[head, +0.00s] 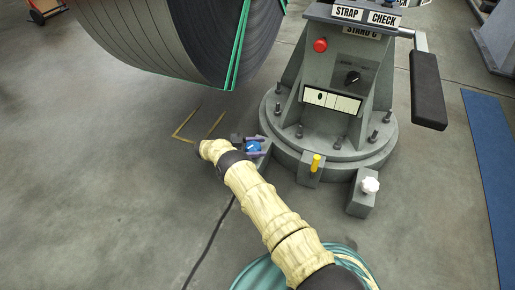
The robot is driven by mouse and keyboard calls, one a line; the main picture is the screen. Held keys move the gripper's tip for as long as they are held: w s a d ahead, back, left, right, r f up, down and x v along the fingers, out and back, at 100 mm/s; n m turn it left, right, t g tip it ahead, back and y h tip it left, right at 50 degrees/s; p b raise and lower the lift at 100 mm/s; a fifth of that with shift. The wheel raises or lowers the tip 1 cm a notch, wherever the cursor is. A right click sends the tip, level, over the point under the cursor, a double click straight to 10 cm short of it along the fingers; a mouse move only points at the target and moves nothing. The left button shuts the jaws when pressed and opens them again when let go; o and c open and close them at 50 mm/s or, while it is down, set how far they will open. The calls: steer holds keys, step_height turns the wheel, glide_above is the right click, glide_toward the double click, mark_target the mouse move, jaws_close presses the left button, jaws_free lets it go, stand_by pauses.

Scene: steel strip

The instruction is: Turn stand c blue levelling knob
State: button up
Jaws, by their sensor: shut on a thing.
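The blue levelling knob (253,147) sits low at the left front of the grey stand's round base. My gripper (256,146) reaches it from the left, with its fingers on either side of the knob and shut on it. The stand (343,75) carries a partly hidden plate that seems to read "STAND C", below a "STRAP CHECK" sign. A level window (332,100) with a dark bubble left of its middle is on its front. The knob's mount is partly hidden by my gripper.
A yellow knob (316,162) and a white knob (370,186) stand on blocks to the right. A large steel coil (190,40) with green straps hangs at upper left. A black padded arm (427,90) juts out right.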

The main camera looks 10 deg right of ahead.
mark_target(258, 144)
steer(key=shift+a+m+g, duration=0.1)
steer(key=shift+m+g, duration=0.2)
steer(key=shift+g, duration=0.2)
steer(key=o, duration=0.9)
steer(key=shift+w, duration=0.1)
steer(key=shift+o, duration=0.2)
steer(key=shift+a+r, duration=0.2)
steer(key=shift+r, duration=0.2)
steer(key=r+p, duration=0.2)
steer(key=r, duration=0.1)
steer(key=r+p, duration=0.2)
steer(key=r, duration=0.1)
steer(key=r+p, duration=0.3)
steer(key=shift+d+r, duration=0.1)
steer(key=shift+d, duration=0.2)
